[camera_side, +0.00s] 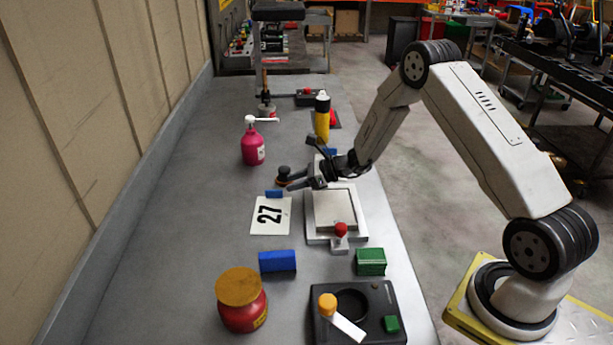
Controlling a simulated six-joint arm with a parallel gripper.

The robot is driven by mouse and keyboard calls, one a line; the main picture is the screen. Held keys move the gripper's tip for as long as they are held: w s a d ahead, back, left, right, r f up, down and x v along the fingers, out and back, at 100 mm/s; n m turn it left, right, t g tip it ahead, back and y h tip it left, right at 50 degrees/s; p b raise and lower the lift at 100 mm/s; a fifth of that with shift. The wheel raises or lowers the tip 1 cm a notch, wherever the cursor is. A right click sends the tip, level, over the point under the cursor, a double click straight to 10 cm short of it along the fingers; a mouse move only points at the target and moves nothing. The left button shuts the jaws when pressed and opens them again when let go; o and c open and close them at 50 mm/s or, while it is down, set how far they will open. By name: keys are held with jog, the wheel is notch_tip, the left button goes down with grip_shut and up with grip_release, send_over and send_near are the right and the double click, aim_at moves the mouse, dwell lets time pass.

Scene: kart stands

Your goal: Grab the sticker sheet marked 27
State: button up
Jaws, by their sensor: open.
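The sticker sheet marked 27 (270,215) is a white rectangle with black digits, lying flat on the grey bench left of a white tray-like device. A small blue block (274,194) sits at its far edge. My gripper (281,179) is open, above the bench just beyond the sheet's far edge, pointing left. It is apart from the sheet as far as I can see. A dark round thing shows at the fingertips, and I cannot tell whether it is part of the gripper.
The white device (358,232) with a red knob stands right of the sheet. A larger blue block (277,261), green block (370,262), red jar (242,305) and black device (383,297) are nearer. A pink pump bottle (252,146) and yellow bottle (322,118) stand beyond. Bench left is clear.

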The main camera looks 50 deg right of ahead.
aim_at(272, 211)
jog(key=shift+w+a+f, duration=0.1)
jog(key=shift+f, duration=0.05)
jog(key=shift+x, duration=1.2)
jog(key=shift+a, duration=0.1)
jog(key=shift+x, duration=2.55)
grip_shut()
